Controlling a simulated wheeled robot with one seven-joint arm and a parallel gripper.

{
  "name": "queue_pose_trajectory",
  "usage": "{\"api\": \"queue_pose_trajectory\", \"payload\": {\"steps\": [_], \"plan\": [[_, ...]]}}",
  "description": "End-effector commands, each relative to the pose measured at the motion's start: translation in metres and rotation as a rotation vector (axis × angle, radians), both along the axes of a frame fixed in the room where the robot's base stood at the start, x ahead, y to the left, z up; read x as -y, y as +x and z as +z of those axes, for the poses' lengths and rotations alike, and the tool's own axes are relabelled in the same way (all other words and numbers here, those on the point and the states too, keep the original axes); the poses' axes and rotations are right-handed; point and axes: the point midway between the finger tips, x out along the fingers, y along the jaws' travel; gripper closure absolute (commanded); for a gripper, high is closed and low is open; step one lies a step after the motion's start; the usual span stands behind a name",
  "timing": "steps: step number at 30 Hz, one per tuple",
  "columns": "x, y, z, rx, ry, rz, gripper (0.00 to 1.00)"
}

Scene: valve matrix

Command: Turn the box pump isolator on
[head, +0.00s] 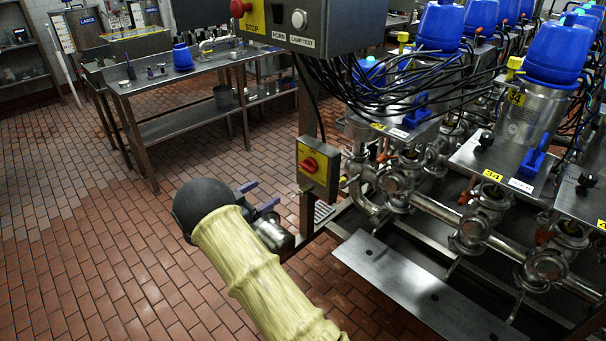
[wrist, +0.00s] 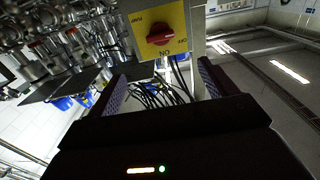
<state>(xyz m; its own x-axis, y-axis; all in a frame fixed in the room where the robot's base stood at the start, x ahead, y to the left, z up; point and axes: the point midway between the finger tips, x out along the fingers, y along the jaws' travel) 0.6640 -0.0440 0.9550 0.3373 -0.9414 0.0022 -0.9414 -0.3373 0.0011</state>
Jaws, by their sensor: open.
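The box pump isolator (head: 318,172) is a small grey box with a yellow plate and a red rotary knob (head: 310,164), mounted on a post below the control box. In the wrist view, which is upside down, the red knob (wrist: 160,33) sits on the yellow plate. Its grip bar lies roughly horizontal, in line with the OFF mark; the ON mark is below it in the picture. My gripper (head: 266,194) is open and empty, left of and lower than the isolator in the head view, apart from it. Its two fingers also show in the wrist view (wrist: 162,82), with the knob beyond them.
A grey control box (head: 308,25) with a red stop button hangs above the isolator, with black cables beside it. Valves with blue caps (head: 440,25) and steel pipes fill the right. A steel table (head: 190,85) stands at the back left. The tiled floor at left is clear.

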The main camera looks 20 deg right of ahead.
Motion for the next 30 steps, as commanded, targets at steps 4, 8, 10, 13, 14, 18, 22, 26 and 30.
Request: {"api": "queue_pose_trajectory", "payload": {"steps": [4,8,10,13,14,18,22,26,30], "plan": [[0.0,0.0,0.001,0.0,0.001,0.002,0.16],[0.003,0.001,0.001,0.0,0.001,0.002,0.16],[0.007,0.002,0.002,0.001,0.001,0.002,0.16],[0.017,0.006,0.002,0.0,0.002,0.001,0.16],[0.021,0.007,0.002,0.0,0.002,0.001,0.16],[0.043,0.015,0.002,0.0,0.001,0.001,0.16],[0.065,0.023,0.002,0.0,0.002,0.002,0.16],[0.086,0.031,0.002,0.0,0.001,0.001,0.16],[0.109,0.039,0.002,0.001,0.001,0.001,0.16]]}}
